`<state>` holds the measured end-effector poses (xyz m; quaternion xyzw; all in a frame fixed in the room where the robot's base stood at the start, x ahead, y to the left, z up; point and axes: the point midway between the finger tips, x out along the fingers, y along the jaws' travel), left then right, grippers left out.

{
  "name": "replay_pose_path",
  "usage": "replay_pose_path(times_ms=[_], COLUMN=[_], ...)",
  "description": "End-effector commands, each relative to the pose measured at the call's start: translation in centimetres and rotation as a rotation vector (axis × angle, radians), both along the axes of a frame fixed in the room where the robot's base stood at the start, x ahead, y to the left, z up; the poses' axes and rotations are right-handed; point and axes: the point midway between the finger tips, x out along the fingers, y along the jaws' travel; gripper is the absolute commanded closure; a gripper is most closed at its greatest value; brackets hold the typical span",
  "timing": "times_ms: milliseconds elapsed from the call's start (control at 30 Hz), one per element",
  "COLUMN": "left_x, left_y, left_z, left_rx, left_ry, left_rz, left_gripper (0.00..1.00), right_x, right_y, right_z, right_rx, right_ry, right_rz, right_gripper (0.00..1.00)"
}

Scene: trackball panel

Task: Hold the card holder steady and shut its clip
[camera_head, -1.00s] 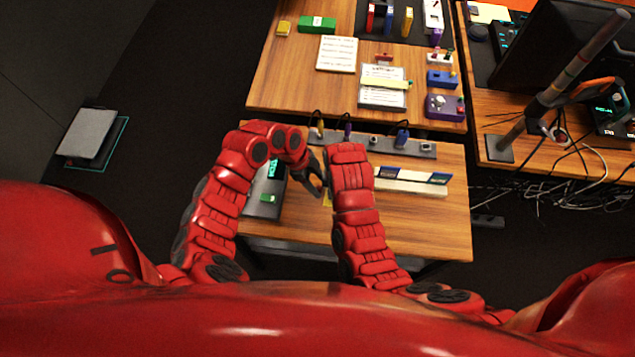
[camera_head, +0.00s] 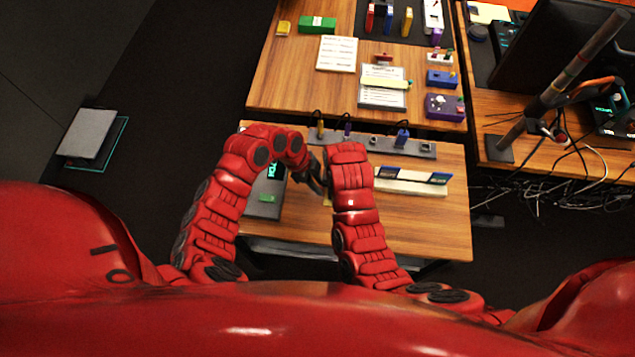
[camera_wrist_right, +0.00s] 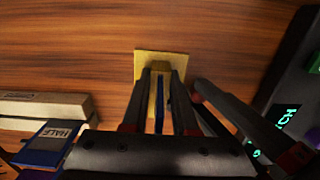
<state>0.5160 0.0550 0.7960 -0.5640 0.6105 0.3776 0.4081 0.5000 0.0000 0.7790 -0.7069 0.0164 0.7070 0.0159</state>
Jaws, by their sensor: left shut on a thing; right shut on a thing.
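The card holder (camera_wrist_right: 160,57) is yellow, with a flat square base on the wooden table and a blue card-like piece upright in it. In the head view only a yellow sliver (camera_head: 327,200) shows beside my right arm. My right gripper (camera_wrist_right: 160,75) is shut on the holder from above, one finger on each side. My left gripper (camera_head: 318,180) reaches in from the left and is shut at the holder's side; its dark fingers (camera_wrist_right: 200,92) show in the right wrist view. The part it grips, and the clip's state, are hidden behind the fingers.
A dark device with a green display (camera_head: 268,190) stands left of the holder. A white rack with blue labelled cards (camera_head: 412,187) lies to the right. A grey strip with plugs (camera_head: 375,142) runs along the table's back. The front right of the table is clear.

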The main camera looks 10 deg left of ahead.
Motion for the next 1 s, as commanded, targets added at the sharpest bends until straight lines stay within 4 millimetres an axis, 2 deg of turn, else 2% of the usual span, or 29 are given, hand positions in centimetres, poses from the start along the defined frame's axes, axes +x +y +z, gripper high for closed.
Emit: replay_pose_path(times_ms=[200, 467, 500, 667, 1000], left_x=[-0.44, -0.40, -0.40, -0.37, -0.30], left_y=[-0.28, -0.31, -0.31, -0.32, -0.21], left_z=[-0.08, -0.06, -0.04, -0.02, 0.30], left_rx=[-0.001, 0.000, -0.001, -0.001, -0.002], left_ry=[0.001, 0.001, 0.001, 0.000, -0.001], left_rz=[0.096, 0.102, 0.102, 0.102, 0.102], left_gripper=[1.00, 1.00, 0.71, 0.43, 0.43], right_x=[-0.02, 0.01, 0.02, 0.00, 0.00], right_y=[0.07, 0.07, 0.07, 0.06, 0.04], right_z=[0.01, 0.02, 0.02, 0.01, 0.01], right_rx=[0.001, 0.002, 0.002, 0.001, 0.001], right_ry=[0.000, 0.000, 0.000, 0.000, 0.000], right_rz=[0.001, 0.001, 0.001, 0.001, 0.001], right_gripper=[1.00, 1.00, 1.00, 1.00, 1.00])
